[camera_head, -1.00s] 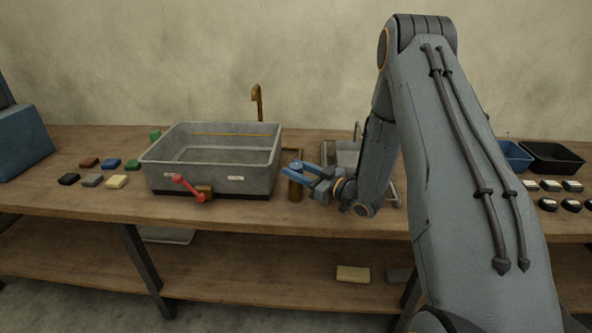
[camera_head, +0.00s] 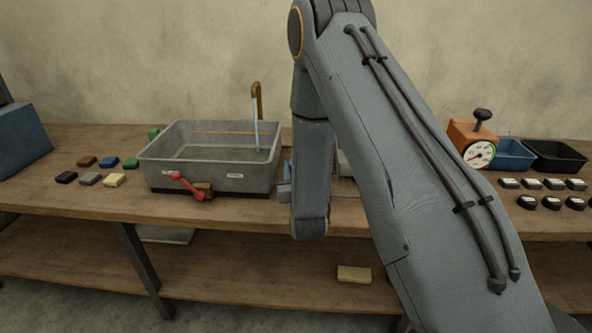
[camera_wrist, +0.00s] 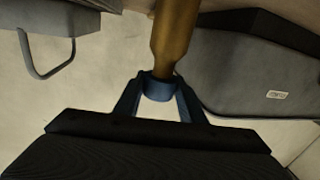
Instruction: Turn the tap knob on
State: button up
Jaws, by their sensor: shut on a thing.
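The brass tap spout (camera_head: 257,95) rises behind the grey basin (camera_head: 160,172), and a thin pale-blue stream of water (camera_head: 255,125) falls from it into the basin. In the wrist view, the blue fingers of my gripper (camera_wrist: 159,90) are closed around a brass post-like part, the tap knob (camera_wrist: 174,40). The fingers meet around its end. In the head view my arm hides the knob and most of the gripper; only a bit of blue shows beside the basin's right side.
A red lever (camera_head: 187,186) on a brass fitting sticks out of the basin's front. Several coloured blocks lie left of the basin. An orange device with a dial (camera_head: 480,154), a blue tray (camera_head: 514,160) and a black tray (camera_head: 556,166) stand at the right.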

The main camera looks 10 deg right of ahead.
jog(key=m+g+h+b, duration=0.1)
jog(key=m+h, duration=0.1)
jog(key=h, duration=0.1)
jog(key=m+g+h+b, duration=0.1)
jog(key=m+h, duration=0.1)
jog(key=h, duration=0.1)
jog(key=shift+w+a+m+h, duration=0.2)
jog(key=shift+m+h, duration=0.1)
jog(key=shift+h, duration=0.1)
jog(key=m+g+h+b, duration=0.2)
jog(key=m+g+h, duration=0.2)
jog(key=shift+d+h, duration=0.1)
jog(key=shift+h, duration=0.3)
jog(key=shift+r+g+h, duration=0.15)
jog(key=shift+g+h, duration=0.15)
jog(key=shift+g, duration=0.2)
jog(key=o, duration=1)
jog(key=shift+s+d, duration=0.1)
jog(key=shift+o, duration=0.2)
jog(key=shift+t, duration=0.3)
